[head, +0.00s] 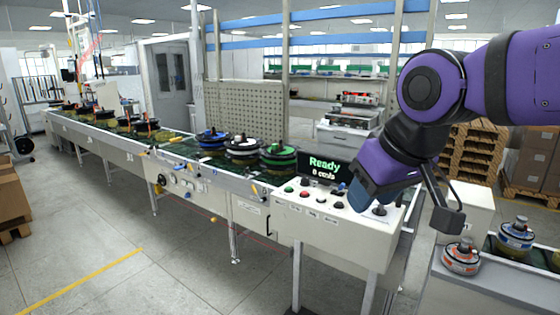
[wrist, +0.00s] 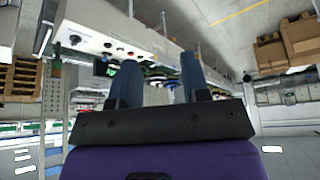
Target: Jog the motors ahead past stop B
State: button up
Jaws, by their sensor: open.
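A long conveyor (head: 130,150) runs from the back left to a white control box (head: 330,225). Three hub motors, with a blue (head: 212,139), a white (head: 242,149) and a green (head: 278,156) ring, sit on its near end. Several darker motors (head: 125,124) stand farther up the belt. The display (head: 323,167) reads "Ready" and what looks like "0 cm/s". Green (head: 289,190) and red (head: 304,194) buttons and a black knob (head: 379,210) are on the box's top. My gripper (head: 375,192) is open and empty above the box's right part; the wrist view shows its spread fingers (wrist: 160,82). Stop B cannot be made out.
Two more motors, one orange and white (head: 462,257) and one blue (head: 515,233), stand on a second conveyor at the right. Pallets (head: 478,150) and boxes (head: 535,165) are behind.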

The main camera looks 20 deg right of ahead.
jog(key=shift+c, duration=0.2)
grip_shut()
dwell(1.4)
